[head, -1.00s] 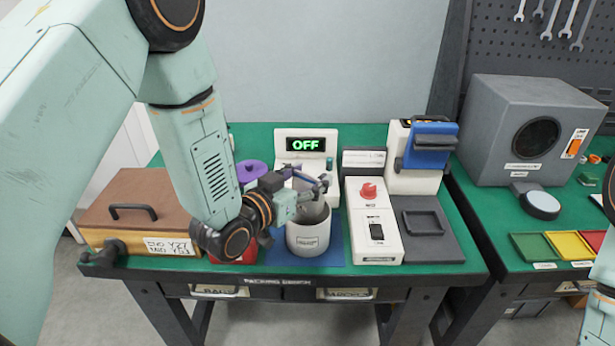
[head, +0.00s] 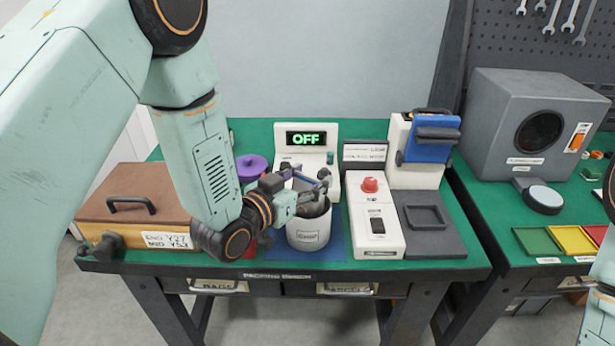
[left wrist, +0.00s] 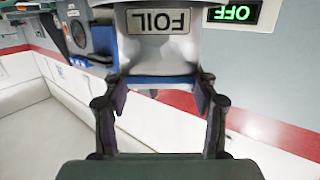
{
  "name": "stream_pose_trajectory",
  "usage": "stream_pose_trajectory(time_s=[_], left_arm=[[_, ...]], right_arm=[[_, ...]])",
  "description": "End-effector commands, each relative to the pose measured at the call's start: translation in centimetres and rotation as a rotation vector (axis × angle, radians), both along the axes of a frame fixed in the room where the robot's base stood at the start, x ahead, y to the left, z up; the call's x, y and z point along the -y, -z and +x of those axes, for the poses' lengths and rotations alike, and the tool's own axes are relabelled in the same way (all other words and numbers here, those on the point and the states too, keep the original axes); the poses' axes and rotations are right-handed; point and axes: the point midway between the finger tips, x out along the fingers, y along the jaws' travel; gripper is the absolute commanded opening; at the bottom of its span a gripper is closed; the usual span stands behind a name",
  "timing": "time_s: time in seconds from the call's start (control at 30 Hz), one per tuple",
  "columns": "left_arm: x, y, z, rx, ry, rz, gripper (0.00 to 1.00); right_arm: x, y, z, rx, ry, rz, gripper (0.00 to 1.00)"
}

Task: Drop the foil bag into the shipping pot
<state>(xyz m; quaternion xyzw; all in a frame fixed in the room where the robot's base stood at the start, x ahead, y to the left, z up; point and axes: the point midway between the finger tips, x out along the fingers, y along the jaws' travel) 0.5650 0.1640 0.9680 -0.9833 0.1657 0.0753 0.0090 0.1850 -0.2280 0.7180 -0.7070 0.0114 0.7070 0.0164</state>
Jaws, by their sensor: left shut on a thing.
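The shipping pot (head: 308,236) is a pale grey round pot with a dark inside and a label on its front. It stands upright on a blue mat (head: 334,250). My left gripper (head: 318,190) is just above the pot's rim and hides part of its opening. In the left wrist view, my left gripper (left wrist: 160,98) is shut on the silvery foil bag (left wrist: 160,48), whose FOIL label appears upside down. In the head view the bag is mostly hidden by the fingers. My right gripper is out of view.
Behind the pot stands a white unit (head: 306,140) reading OFF. A white box with a red knob (head: 370,185) is close on the right. A brown-lidded wooden box (head: 135,196) and a purple lid (head: 251,166) are on the left. A grey machine (head: 530,125) stands far right.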

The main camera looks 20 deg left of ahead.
Motion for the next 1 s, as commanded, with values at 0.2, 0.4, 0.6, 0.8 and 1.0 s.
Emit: stream_pose_trajectory(time_s=[0.2,0.4,0.6,0.8,1.0], left_arm=[[0.0,0.6,0.0,0.001,0.000,0.000,0.29],[0.0,1.2,0.0,0.001,0.000,0.000,0.29],[0.0,1.7,0.0,0.001,0.000,0.001,0.29],[0.0,2.0,0.0,0.001,0.000,0.001,0.29],[0.0,1.9,0.0,0.001,0.000,0.001,0.29]], right_arm=[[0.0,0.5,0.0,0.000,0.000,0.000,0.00],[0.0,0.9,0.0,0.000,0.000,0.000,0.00],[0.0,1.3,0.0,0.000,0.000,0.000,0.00],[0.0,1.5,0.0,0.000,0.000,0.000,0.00],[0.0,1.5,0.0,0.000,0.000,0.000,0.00]])
